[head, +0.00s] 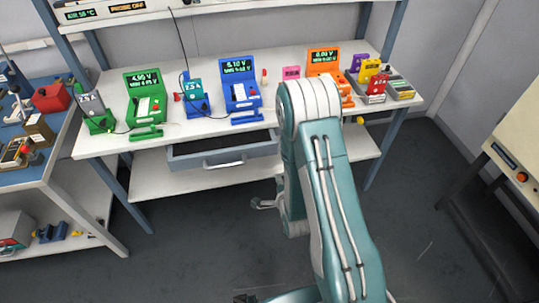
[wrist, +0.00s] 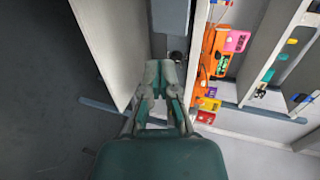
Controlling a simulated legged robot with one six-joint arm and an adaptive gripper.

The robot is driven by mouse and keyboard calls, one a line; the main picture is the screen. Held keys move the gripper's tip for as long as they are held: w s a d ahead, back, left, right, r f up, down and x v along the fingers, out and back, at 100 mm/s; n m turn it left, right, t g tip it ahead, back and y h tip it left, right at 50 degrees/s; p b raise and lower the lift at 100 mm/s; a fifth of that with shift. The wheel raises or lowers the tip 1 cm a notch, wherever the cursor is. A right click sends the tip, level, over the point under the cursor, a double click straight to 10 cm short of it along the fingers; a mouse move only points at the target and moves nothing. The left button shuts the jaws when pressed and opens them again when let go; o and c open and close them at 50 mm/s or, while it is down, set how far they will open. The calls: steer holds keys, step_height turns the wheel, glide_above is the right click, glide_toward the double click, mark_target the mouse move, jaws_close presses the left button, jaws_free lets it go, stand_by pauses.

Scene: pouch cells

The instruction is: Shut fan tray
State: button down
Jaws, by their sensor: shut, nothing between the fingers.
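The fan tray (head: 222,152) looks like the grey drawer under the bench top. It stands partly pulled out, with its dark inside showing above a front that has a pale bar handle (head: 224,163). My gripper (head: 262,203) is low and in front of the bench, below and right of the tray front, apart from it; my arm hides part of it. In the wrist view my gripper (wrist: 160,66) has its fingertips together and empty. A dark grey box face beyond them, probably the tray (wrist: 170,18), lies between the shelf and the bench top.
The white bench top (head: 105,143) carries green, blue and orange testers (head: 323,62) and small coloured blocks. A white lower shelf (head: 160,182) runs under the tray. A blue side table (head: 60,150) stands left, a cream cabinet (head: 520,130) right. The dark floor in front is clear.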

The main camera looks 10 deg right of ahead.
mark_target(268, 151)
steer(key=x, duration=1.2)
steer(key=shift+w+r, duration=0.3)
steer(key=shift+w, duration=0.7)
steer(key=shift+w, duration=0.1)
